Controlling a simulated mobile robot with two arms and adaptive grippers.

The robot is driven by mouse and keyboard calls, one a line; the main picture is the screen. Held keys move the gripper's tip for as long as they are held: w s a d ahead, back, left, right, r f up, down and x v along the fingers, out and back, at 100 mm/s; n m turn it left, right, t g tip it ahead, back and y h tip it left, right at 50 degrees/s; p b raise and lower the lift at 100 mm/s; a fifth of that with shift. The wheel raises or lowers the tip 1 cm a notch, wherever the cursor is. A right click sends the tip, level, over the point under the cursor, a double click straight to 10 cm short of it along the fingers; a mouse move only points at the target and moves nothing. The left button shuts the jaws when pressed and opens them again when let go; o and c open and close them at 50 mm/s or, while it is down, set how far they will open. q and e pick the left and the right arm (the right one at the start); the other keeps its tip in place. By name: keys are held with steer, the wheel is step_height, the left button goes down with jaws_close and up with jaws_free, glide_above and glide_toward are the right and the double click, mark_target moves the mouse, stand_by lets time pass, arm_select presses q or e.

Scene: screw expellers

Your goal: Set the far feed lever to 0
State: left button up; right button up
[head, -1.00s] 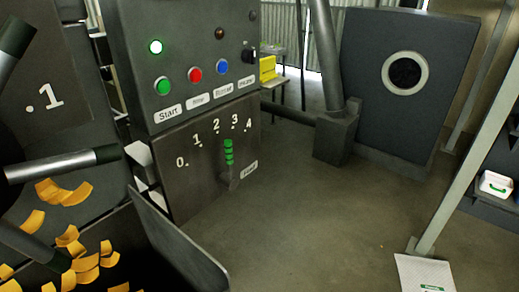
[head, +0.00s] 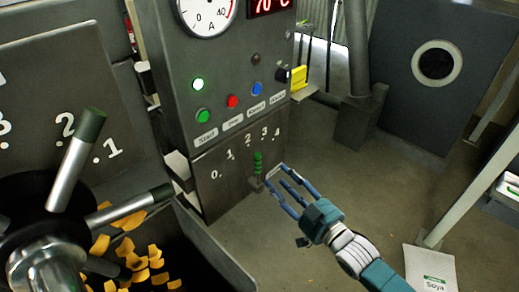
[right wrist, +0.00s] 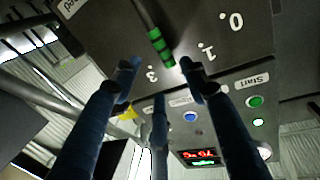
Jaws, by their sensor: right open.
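The far feed lever (head: 258,163), with a ribbed green grip, stands on the grey panel below the push buttons. Its grip points up, toward the 2 to 3 part of the 0 to 4 scale; the exact mark is hard to tell. The 0 mark (head: 214,174) is to its left. My right gripper (head: 277,177) is open, just right of the lever, with its blue fingers pointing at it. In the right wrist view, the green grip (right wrist: 160,46) shows just past the spread fingertips (right wrist: 160,72), not clasped. My left gripper is out of view.
A nearer dark hub with metal handles (head: 75,160) stands at the left, beside a trough (head: 215,245) of yellow-orange pieces. The control cabinet's buttons (head: 232,101) are above the lever. A slanted post (head: 470,180) and a Soya bag (head: 432,268) are at right. Floor between is open.

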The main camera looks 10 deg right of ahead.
mark_target(259, 157)
steer(key=x, duration=0.3)
steer(key=r+p+x, duration=0.1)
steer(key=x, duration=0.2)
steer(key=p+x, duration=0.1)
steer(key=x, duration=0.3)
steer(key=shift+s+a+r, duration=0.15)
steer(key=shift+a, duration=0.05)
steer(key=shift+w+a+p, duration=0.15)
steer(key=shift+w+p, duration=0.15)
steer(key=shift+w, duration=0.15)
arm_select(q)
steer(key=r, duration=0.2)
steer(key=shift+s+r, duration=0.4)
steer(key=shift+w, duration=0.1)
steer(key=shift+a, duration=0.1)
arm_select(e)
jaws_close()
